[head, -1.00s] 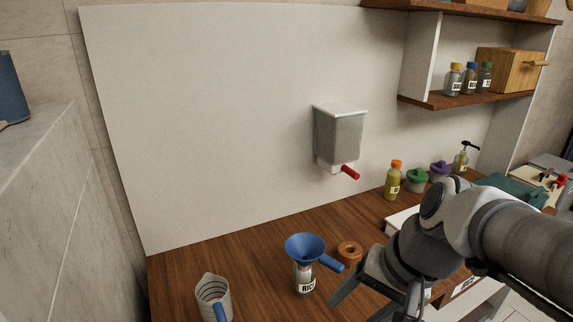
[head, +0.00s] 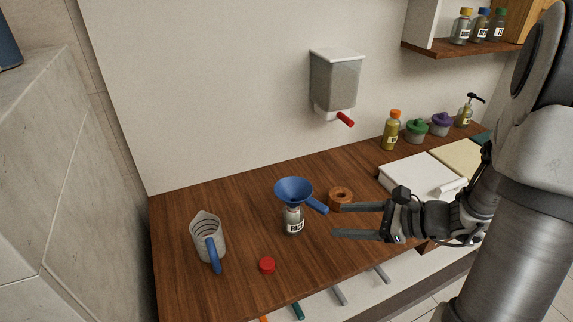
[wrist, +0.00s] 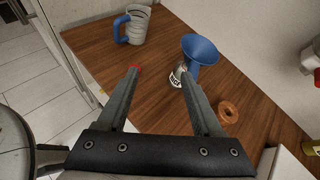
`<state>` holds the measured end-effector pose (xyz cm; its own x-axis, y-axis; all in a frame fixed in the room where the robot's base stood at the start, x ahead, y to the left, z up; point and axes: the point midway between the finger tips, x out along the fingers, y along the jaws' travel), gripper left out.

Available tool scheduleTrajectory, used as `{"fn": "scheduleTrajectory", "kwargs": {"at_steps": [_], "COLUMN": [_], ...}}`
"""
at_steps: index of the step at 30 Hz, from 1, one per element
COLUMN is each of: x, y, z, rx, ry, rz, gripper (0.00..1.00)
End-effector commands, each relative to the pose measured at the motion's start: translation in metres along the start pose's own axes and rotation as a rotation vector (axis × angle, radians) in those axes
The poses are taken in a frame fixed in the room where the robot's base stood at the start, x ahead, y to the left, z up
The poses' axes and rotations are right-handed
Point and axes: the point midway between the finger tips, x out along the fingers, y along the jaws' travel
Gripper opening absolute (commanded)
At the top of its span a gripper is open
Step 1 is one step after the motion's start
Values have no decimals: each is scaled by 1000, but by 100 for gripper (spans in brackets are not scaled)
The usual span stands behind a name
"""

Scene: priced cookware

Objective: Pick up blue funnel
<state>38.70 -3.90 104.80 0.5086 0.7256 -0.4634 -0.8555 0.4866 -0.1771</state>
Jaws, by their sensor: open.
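The blue funnel (head: 293,189) sits upright in the mouth of a small clear jar labelled RICE (head: 293,220) on the wooden counter. Its handle points right, toward my gripper. My gripper (head: 337,220) is open and empty, just right of the funnel and jar, with its fingers pointing left. In the wrist view the funnel (wrist: 203,50) is ahead of the right fingertip, and the jar is partly hidden behind that finger. The fingers (wrist: 159,72) are wide apart, with bare counter between them.
A measuring jug with a blue handle (head: 205,237) stands at left. A red cap (head: 267,265) lies in front of the jar. A brown ring (head: 341,196) lies just behind my gripper. A dispenser (head: 335,82) hangs above. White box (head: 420,174) and bottles are at right.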

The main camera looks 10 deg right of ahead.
Motion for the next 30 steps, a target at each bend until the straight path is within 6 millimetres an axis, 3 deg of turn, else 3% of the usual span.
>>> {"fn": "scheduleTrajectory", "kwargs": {"at_steps": [1,6,11,14,24,30], "x": [-4,-13,-12,2,74,99], "y": [-8,-29,-36,-38,-54,-61], "z": [-14,-44,-54,-54,-50,-50], "rx": [80,250,299,300,297,296], "ry": [-16,-56,-69,-70,-69,-69], "rz": [-48,-174,-213,-212,-209,-211], "gripper": [68,68,68,68,68,68]}}
